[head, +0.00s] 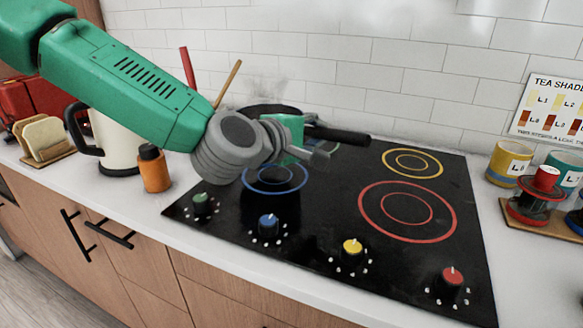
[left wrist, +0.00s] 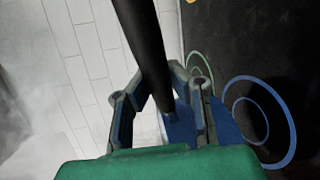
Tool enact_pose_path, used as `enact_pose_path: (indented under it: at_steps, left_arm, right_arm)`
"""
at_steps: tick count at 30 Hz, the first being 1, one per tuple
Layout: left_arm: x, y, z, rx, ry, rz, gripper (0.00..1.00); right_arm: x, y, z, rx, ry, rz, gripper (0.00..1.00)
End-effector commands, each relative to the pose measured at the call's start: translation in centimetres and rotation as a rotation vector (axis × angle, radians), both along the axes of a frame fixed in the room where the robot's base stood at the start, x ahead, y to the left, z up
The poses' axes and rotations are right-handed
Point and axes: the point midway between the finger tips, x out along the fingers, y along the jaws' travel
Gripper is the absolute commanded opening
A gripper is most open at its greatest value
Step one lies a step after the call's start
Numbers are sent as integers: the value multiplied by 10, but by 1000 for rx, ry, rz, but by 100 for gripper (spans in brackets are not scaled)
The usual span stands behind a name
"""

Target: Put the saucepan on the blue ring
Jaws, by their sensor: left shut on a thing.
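The dark saucepan (head: 268,109) is at the back left of the black cooktop (head: 330,235), mostly hidden behind my left arm and gripper. Its long black handle (head: 345,135) points right. My left gripper (head: 308,152) is shut on this handle, which also shows between its fingers in the left wrist view (left wrist: 148,45). The blue ring (head: 290,185) is at the cooktop's front left, below and in front of the gripper, partly covered by the arm. It also shows at right in the left wrist view (left wrist: 292,140). I cannot tell whether the pan touches the cooktop.
A red ring (head: 365,222) and a yellow ring (head: 436,163) lie clear on the right. Several knobs line the front edge. A kettle (head: 118,150) and an orange bottle (head: 154,172) stand left. Mugs (head: 508,163) stand right. The tiled wall (head: 400,60) is behind.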

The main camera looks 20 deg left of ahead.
Motion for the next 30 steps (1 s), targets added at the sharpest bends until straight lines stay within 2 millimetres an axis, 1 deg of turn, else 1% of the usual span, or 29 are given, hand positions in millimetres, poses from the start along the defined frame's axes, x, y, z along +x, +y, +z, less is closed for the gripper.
enact_pose_path:
  at_steps: [1, 3, 6, 8, 11, 16, 18, 23, 24, 25, 26, 30]
  left_arm:
    - [0, -3, -9, 4, -4, -4, 0]
    - [0, -6, -18, 6, -6, -4, 0]
    - [0, -7, -23, 8, -8, -5, 0]
    - [0, -6, -26, 8, -9, -4, 0]
    - [0, -2, -36, 4, -7, -4, 0]
    - [1, 3, -61, -1, -5, -2, 0]
    - [1, 4, -65, -3, -8, -2, 0]
    - [0, 2, -63, -2, -7, -2, 0]
    - [0, 1, -66, -2, -1, -3, 18]
    - [0, 1, -66, -2, -1, -3, 28]
    - [0, 1, -66, -1, -1, -3, 32]
    - [0, -2, -65, 2, -1, -3, 32]
  right_arm:
    - [0, 0, -4, 0, 0, 0, 40]
    - [0, 0, -5, 0, 0, 0, 40]
    - [0, 0, -6, 0, 0, 0, 40]
    - [0, 0, -7, 0, 0, -1, 40]
    - [0, 0, -9, 0, 0, -1, 40]
    - [0, 0, -14, 0, 0, -1, 40]
    - [0, 0, -15, 0, 0, -1, 40]
    - [0, 0, -14, 0, 0, 0, 40]
    - [0, 0, -14, 0, -1, 0, 40]
    - [0, 0, -14, 0, -1, 0, 40]
    - [0, 0, -14, 0, -1, 0, 40]
    - [0, 0, -14, 0, -1, 0, 40]
